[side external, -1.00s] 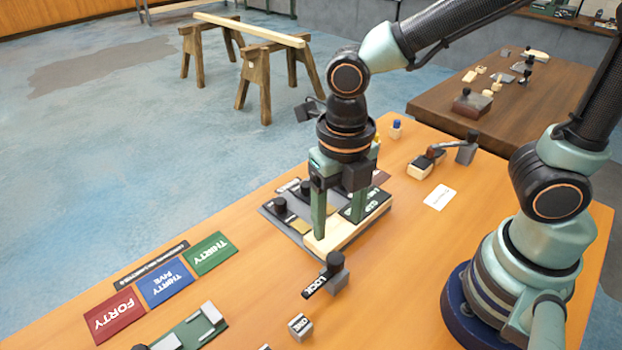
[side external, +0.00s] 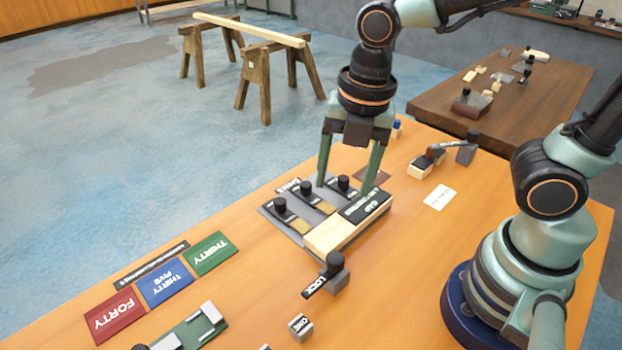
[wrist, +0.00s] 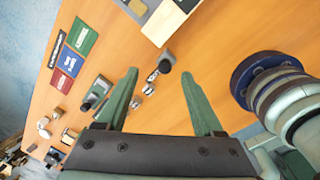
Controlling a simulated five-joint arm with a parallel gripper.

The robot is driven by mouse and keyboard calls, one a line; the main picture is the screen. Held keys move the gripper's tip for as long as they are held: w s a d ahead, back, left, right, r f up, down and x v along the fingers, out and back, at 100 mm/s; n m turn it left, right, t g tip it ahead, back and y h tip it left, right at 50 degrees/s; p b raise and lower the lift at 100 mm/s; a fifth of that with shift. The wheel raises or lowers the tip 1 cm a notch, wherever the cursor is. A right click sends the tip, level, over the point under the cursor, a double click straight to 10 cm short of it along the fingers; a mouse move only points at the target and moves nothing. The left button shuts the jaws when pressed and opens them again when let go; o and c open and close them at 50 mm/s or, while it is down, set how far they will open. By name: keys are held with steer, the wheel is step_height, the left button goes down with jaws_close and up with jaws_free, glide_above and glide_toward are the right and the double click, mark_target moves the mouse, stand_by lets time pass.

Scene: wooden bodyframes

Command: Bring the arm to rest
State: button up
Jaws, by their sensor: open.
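My gripper (side external: 348,188) is open and empty, raised above the far end of the grey fixture (side external: 268,210). Its green fingers point down and stand apart. The fixture holds several black knobs, and a pale wooden block (side external: 322,238) lies along its near side beside a black label plate (side external: 366,205). In the wrist view my gripper (wrist: 158,95) shows nothing between its fingers but table and small parts farther below. The wooden block shows only partly there, at the top edge (wrist: 165,24).
A black-knobbed LOCK piece (side external: 335,272) stands in front of the fixture. Red (side external: 115,315), blue (side external: 166,282) and green (side external: 211,253) cards lie left. A clamp-like lever (side external: 440,155) stands at the right. A darker table (side external: 440,105) and sawhorses (side external: 255,85) are behind.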

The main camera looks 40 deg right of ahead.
steer(key=w+d+r+m+t, duration=0.1)
steer(key=d+m, duration=0.4)
steer(key=m, duration=0.7)
steer(key=w+d+r+m+t, duration=0.1)
steer(key=d+r+m+t, duration=0.2)
steer(key=m, duration=1)
steer(key=d+r, duration=0.1)
steer(key=d, duration=0.2)
steer(key=shift+w+d+r+h, duration=0.2)
steer(key=shift+w+h, duration=0.05)
steer(key=shift+h, duration=0.05)
